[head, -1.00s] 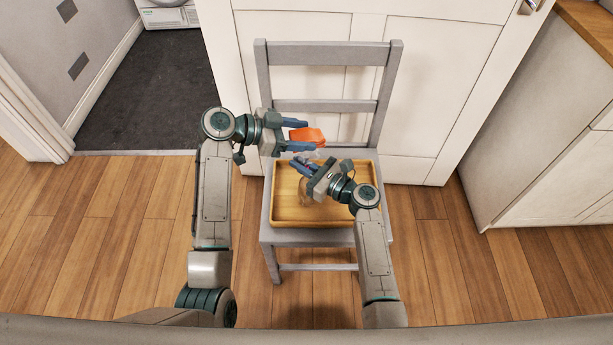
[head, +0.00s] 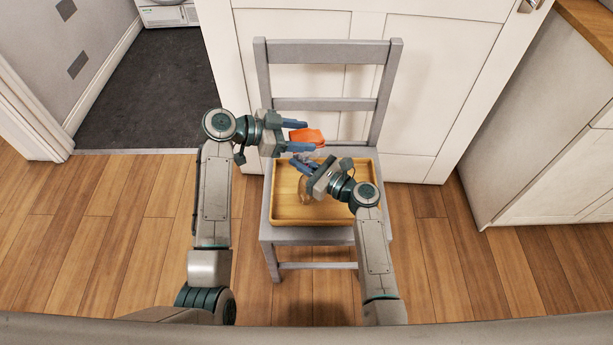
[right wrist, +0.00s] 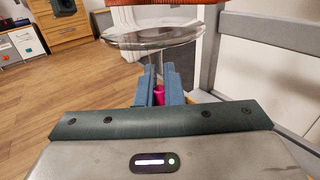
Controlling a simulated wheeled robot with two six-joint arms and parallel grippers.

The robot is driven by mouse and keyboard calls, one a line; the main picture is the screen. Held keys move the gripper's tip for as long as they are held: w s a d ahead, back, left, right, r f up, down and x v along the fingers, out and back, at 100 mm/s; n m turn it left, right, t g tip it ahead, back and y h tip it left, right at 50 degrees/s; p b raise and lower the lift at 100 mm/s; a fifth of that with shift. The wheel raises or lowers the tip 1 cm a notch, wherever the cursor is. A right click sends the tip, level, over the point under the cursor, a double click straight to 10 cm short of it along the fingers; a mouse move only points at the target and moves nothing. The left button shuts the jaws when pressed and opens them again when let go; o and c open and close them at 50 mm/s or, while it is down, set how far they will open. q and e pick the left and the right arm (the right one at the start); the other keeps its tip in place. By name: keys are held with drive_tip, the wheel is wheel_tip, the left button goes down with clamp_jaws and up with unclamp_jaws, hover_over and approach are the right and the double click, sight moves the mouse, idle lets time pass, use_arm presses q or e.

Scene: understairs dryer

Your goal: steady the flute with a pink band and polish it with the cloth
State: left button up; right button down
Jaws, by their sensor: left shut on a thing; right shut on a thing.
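The orange cloth (head: 306,136) is between the fingers of my left gripper (head: 299,136), above the back edge of the tray. My right gripper (head: 303,163) is just below and in front of it, shut on the flute. In the right wrist view, the fingertips (right wrist: 158,88) close around the flute's thin stem, and the pink band (right wrist: 159,94) shows between them. A wide, clear round part of the flute (right wrist: 152,38) lies beyond the fingertips. The cloth (right wrist: 165,18) is right at its far side; I cannot tell whether they touch. The flute is hard to make out in the head view.
A wooden tray (head: 342,212) rests on the seat of a grey chair (head: 327,48). A clear glass shape (head: 306,190) shows over the tray, partly hidden by my right gripper. A white door (head: 440,70) stands behind, and a cabinet (head: 555,150) at the right.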

sight(300, 159)
use_arm(q)
drive_tip(key=shift+f, duration=0.6)
drive_tip(key=shift+s, duration=0.1)
drive_tip(key=shift+s+r, duration=0.1)
drive_tip(key=shift+s, duration=1.45)
drive_tip(key=shift+w, duration=1.65)
drive_tip(key=shift+s+f, duration=0.2)
drive_tip(key=shift+s, duration=1.45)
drive_tip(key=shift+w, duration=1.65)
drive_tip(key=shift+s+r, duration=0.2)
drive_tip(key=shift+s, duration=1.45)
drive_tip(key=shift+w+f, duration=0.1)
drive_tip(key=shift+w, duration=1.6)
